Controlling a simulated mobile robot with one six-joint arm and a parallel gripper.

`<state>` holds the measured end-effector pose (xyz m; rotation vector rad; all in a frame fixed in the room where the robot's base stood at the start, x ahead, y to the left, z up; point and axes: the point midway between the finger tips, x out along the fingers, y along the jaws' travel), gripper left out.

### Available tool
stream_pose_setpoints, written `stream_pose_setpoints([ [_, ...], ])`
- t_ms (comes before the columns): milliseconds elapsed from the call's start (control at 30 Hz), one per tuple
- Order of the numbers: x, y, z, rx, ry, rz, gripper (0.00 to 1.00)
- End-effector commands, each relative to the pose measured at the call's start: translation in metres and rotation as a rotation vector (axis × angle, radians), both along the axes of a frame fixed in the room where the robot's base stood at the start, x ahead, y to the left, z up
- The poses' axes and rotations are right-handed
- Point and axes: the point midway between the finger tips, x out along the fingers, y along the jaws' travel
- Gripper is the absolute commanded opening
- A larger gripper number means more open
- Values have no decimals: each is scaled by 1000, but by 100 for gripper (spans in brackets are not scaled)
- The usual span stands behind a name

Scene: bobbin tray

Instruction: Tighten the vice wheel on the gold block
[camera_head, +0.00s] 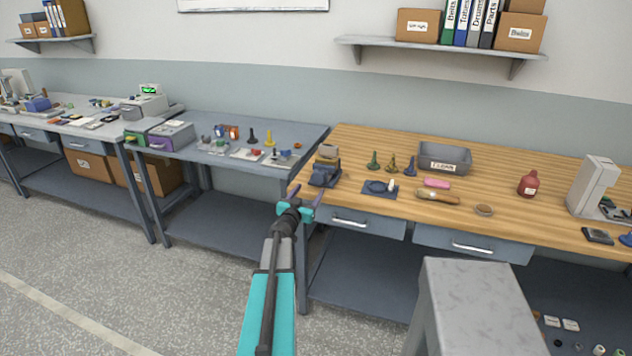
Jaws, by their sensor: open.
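A dark blue-grey vice (322,176) stands at the left end of the wooden workbench. A small tan-gold block (328,153) shows at its top; I cannot tell how firmly the jaws sit on it. The vice wheel is too small to make out at this distance. My gripper (301,193) is open and empty. In the picture it lies just below and left of the vice, in front of the bench's left corner, apart from the vice.
A grey table (300,133) adjoins at left. A grey stool-like block (475,290) stands in front.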

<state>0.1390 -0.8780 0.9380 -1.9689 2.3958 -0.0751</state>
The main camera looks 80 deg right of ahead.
Motion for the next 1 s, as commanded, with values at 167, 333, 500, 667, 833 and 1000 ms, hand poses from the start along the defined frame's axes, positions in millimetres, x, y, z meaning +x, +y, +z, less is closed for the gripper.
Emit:
stream_pose_setpoints([
  [167, -2, -18, 1, 0, 1, 1, 63],
  [333, -6, -33, 1, 0, 2, 1, 63],
  [500, -9, -47, 1, 0, 0, 0, 63],
  [667, -11, -61, 1, 0, 1, 0, 63],
  [833, -14, -75, 1, 0, 2, 1, 63],
  [1000, -16, -85, 0, 0, 1, 1, 63],
])
